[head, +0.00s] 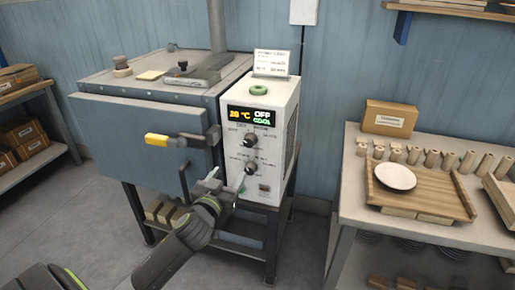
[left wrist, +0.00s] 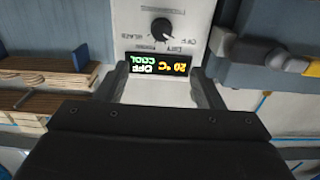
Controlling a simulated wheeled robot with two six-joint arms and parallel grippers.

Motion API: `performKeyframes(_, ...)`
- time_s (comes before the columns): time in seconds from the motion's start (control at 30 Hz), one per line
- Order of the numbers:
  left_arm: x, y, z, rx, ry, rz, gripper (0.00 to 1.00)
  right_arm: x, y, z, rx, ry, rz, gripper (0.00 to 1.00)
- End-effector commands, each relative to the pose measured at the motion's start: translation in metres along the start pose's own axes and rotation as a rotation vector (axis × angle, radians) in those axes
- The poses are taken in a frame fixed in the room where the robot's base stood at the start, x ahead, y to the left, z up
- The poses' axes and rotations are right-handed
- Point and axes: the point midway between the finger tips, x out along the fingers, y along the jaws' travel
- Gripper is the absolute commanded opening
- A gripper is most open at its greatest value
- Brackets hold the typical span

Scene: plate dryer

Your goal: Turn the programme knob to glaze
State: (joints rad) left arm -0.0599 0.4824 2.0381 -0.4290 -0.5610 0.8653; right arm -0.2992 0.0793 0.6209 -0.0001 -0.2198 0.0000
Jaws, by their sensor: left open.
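The control box (head: 276,122) is a pale cabinet on the right side of the kiln. Its display (head: 249,116) reads 20 °C, OFF and COOL. Below are two dark round knobs, an upper one (head: 250,141) and a lower one (head: 250,168). My left gripper (head: 226,182) is open in front of the lower panel, close to the lower knob. In the left wrist view the picture is upside down. It shows one black knob (left wrist: 163,29) with OFF, DRY and GLAZE labels, beyond the open, empty fingers. The knob's exact pointing is too small to tell. My right gripper is not in view.
The blue-grey kiln (head: 140,125) with a yellow-ended handle (head: 158,140) stands left of the panel. A worktable (head: 350,205) with a wooden tray (head: 437,205) stands right.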

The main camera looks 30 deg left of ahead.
Motion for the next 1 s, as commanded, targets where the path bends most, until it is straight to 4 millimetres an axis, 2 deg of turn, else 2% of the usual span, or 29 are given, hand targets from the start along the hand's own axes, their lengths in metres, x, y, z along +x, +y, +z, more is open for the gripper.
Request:
performKeyframes(0.17,0.018,0.0,-0.002,0.0,0.001,0.0,0.62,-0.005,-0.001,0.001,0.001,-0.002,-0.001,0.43)
performKeyframes(0.6,0.089,0.0,-0.002,0.0,-0.001,-0.001,0.62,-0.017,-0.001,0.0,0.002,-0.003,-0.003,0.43)
performKeyframes(1.0,0.146,0.0,-0.001,0.001,-0.002,0.0,0.62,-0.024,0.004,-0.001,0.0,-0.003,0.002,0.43)
